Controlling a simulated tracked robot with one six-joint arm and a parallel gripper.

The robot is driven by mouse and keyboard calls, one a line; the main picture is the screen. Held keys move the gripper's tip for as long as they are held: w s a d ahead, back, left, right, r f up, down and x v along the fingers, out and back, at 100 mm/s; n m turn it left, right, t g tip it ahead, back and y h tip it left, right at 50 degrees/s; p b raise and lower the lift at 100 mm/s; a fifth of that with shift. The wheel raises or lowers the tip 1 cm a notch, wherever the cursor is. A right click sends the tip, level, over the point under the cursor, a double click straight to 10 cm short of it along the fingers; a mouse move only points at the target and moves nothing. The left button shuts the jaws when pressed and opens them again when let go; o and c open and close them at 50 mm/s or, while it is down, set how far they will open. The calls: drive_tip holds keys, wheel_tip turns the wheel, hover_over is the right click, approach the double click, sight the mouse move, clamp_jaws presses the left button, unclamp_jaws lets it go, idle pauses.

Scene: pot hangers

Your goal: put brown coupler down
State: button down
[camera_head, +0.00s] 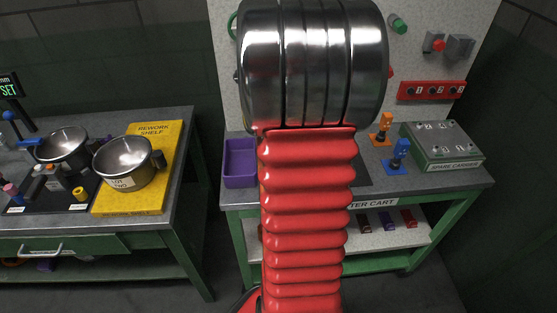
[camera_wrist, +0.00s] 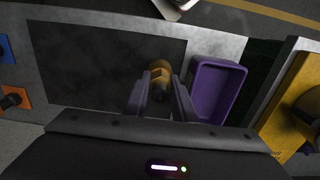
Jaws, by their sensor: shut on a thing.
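The brown coupler (camera_wrist: 160,76) is between the two fingers of my gripper (camera_wrist: 161,96) in the wrist view. My gripper is shut on it. The coupler is over the right part of a dark mat (camera_wrist: 90,62) on the grey cart top, beside a purple bin. I cannot tell whether the coupler touches the mat. In the head view my red arm hides the gripper and the coupler, and only a strip of the mat shows.
The purple bin (camera_wrist: 218,92) stands close right of my gripper; it also shows in the head view (camera_head: 241,163). Orange (camera_head: 380,128) and blue (camera_head: 397,158) stands and a green spare carriers box (camera_head: 443,146) are on the cart's right. The mat's left part is clear.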

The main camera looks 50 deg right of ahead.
drive_tip(key=shift+f, duration=1.85)
drive_tip(key=shift+f, duration=0.1)
drive_tip(key=c, duration=1.5)
unclamp_jaws()
wheel_tip(320, 180, up, 12)
drive_tip(key=shift+r, duration=0.1)
